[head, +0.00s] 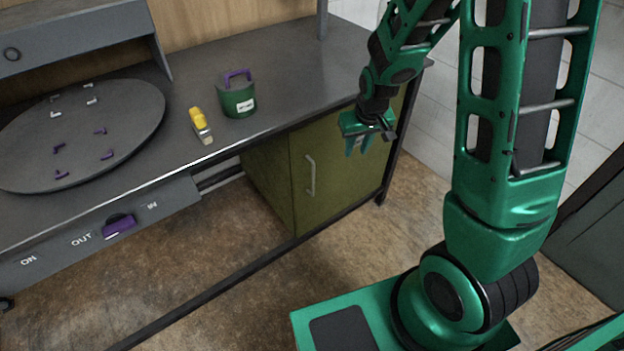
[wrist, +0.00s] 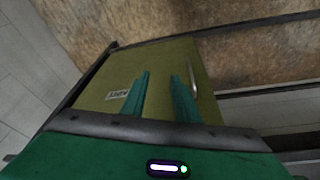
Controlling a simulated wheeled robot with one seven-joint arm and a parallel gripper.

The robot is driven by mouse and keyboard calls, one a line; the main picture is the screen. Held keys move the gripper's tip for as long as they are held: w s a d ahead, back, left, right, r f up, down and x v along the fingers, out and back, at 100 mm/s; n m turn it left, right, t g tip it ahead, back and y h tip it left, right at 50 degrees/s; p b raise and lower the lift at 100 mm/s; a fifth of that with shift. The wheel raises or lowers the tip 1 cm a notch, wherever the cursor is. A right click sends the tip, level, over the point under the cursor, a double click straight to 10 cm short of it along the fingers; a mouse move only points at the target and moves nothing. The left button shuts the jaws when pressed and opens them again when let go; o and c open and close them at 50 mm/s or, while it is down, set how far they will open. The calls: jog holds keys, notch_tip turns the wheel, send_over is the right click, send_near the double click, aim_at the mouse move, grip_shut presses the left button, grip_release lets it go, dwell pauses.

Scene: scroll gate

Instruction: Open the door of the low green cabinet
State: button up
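The low green cabinet (head: 268,190) stands under the right end of the grey workbench. Its door (head: 350,165) faces the front and looks closed, with a pale vertical bar handle (head: 310,175) near its left edge. In the wrist view the door (wrist: 120,75) lies beyond my fingers, and the handle (wrist: 192,78) is just to the right of the right finger. My gripper (head: 358,146) is in front of the door's upper part, to the right of the handle. In the wrist view my gripper (wrist: 160,82) has its two fingers apart with nothing between them. It does not touch the handle.
On the workbench (head: 290,75) are a green canister (head: 238,98) with a purple handle, a yellow-topped item (head: 200,122) and a round dark disc (head: 90,130) with small clips. A purple switch (head: 118,226) is on the front panel.

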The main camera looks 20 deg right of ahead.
jog(key=n+t+y, duration=0.1)
jog(key=n, duration=0.1)
send_near(313, 177)
jog(key=x, duration=1.1)
jog(key=shift+w+d+f, duration=0.1)
jog(key=shift+f, duration=0.1)
grip_shut()
